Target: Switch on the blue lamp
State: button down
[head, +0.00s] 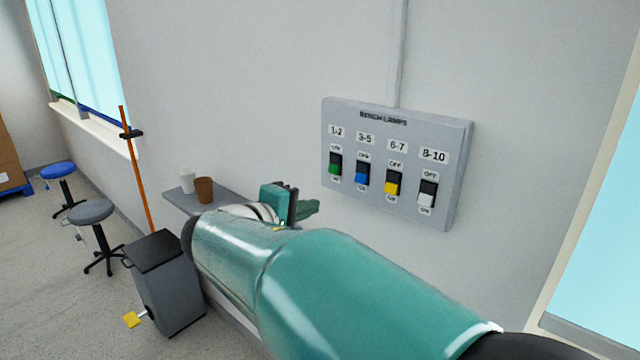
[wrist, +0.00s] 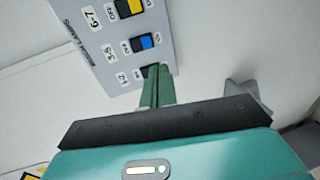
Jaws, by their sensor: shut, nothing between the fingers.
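A grey panel headed BENCH LAMPS (head: 452,190) is on the wall, with several rocker switches in a row. The blue switch (head: 362,174), labelled 3-5, is second from left; its upper half looks dark and its lower half blue. It also shows in the wrist view (wrist: 146,41). No lamp is visible. My gripper (head: 312,208) is to the left of and below the panel in the head view. In the wrist view its shut, empty fingers (wrist: 155,75) point at the green switch (head: 335,164) end and partly cover it. I cannot tell whether they touch the panel.
The yellow switch (head: 393,183) and white switch (head: 427,194) are right of the blue one. A shelf with a white cup (head: 187,181) and a brown cup (head: 204,190), a dark grey cabinet (head: 170,290) and two stools are at left. A window is at right.

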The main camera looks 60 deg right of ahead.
aim_at(359, 182)
jog(key=shift+d+r+h, duration=0.4)
jog(key=shift+d+r, duration=0.15)
jog(key=shift+r, duration=0.1)
jog(key=shift+d, duration=0.1)
jog(key=d, duration=0.4)
jog(key=s+d+f, duration=0.1)
jog(key=d, duration=0.4)
jog(key=s+d+f, duration=0.1)
jog(key=d, duration=0.3)
jog(key=shift+d, duration=0.25)
jog(key=shift+d+f, duration=0.1)
jog(key=shift+d, duration=0.05)
jog(key=shift+s, duration=0.1)
